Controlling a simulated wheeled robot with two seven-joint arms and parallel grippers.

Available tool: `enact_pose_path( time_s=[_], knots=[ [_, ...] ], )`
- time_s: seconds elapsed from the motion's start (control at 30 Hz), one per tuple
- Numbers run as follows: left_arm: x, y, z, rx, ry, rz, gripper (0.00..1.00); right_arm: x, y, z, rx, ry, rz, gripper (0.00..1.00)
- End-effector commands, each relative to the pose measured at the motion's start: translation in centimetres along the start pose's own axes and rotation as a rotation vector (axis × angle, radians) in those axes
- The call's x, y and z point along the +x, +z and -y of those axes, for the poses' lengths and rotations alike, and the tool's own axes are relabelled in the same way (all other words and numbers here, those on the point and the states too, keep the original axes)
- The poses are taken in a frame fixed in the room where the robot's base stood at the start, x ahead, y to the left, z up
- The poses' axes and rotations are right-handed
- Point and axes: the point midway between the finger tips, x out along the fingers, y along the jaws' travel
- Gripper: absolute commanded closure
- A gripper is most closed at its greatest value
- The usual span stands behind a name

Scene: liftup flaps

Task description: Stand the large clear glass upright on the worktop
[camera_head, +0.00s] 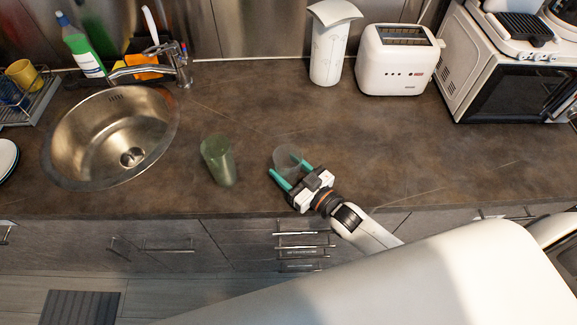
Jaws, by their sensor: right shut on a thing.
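The clear glass (287,157) is near the front of the brown worktop (400,160), right of the sink. It looks greyish and see-through, with its rim facing up, roughly upright. My right gripper (289,171) is shut on it, one green finger on each side. The gripper reaches in from the lower right and hides the lower part of the glass. I cannot tell whether its base touches the worktop. My left gripper is not in view.
A green tumbler (218,160) stands just left of the glass. Further left is the round sink (85,150) with its tap (178,65). A white canister (328,50), a toaster (397,62) and a microwave (510,85) stand at the back. The worktop right of the gripper is clear.

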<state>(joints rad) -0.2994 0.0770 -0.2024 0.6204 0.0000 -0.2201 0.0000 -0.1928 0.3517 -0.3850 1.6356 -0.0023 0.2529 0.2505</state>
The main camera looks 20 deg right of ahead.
Motion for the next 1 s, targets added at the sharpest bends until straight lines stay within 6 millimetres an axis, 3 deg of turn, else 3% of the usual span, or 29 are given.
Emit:
enact_pose_path(
  time_s=[0.83, 0.87, 1.0],
  knots=[
    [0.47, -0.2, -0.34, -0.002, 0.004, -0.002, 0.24, 0.04, -0.61, -0.01, 0.0, 0.0, 0.003, 0.71],
    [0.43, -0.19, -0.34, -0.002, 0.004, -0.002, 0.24, 0.04, -0.56, -0.01, 0.0, 0.0, 0.003, 0.4],
    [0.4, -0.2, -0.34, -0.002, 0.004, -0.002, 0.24, 0.03, -0.57, -0.01, 0.0, 0.0, 0.002, 0.17]
  ],
)
